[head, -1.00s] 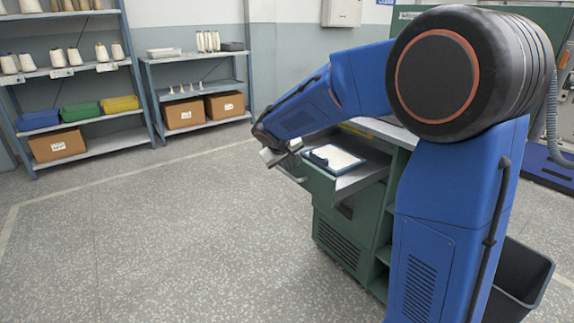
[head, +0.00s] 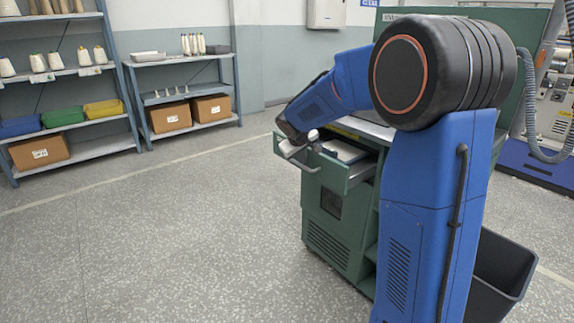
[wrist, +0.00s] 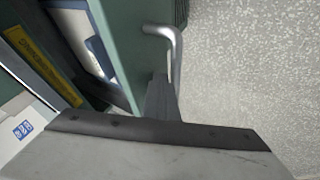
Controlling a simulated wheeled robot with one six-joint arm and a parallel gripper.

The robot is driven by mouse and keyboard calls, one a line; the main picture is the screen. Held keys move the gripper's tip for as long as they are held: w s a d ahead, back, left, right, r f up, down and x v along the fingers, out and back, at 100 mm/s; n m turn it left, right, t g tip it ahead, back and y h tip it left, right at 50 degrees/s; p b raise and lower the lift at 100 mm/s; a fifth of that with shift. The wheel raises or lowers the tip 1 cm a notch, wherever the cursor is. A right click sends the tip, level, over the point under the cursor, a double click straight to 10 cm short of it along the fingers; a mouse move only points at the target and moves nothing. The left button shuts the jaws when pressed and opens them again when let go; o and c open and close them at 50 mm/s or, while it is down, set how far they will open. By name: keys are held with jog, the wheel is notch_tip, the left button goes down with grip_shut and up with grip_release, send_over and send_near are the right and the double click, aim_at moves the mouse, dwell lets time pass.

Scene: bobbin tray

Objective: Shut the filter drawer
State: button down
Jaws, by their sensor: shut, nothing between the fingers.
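The filter drawer (head: 328,177) has a green front and stands partly open from the green cabinet. A white pad with a dark blue edge (head: 345,151) lies inside. My gripper (head: 290,149) is shut and empty at the drawer front's top edge, near the handle.
The green cabinet (head: 330,222) stands under my arm. A dark bin (head: 505,268) is at its right. Shelves with thread cones and boxes (head: 190,90) stand at the back left. The speckled floor (head: 180,240) to the left is clear.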

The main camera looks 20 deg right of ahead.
aim_at(326, 152)
jog(key=w+d, duration=0.1)
jog(key=d, duration=0.3)
jog(key=w+d, duration=0.1)
jog(key=d, duration=0.3)
jog(key=w+d, duration=0.2)
jog(key=d, duration=0.2)
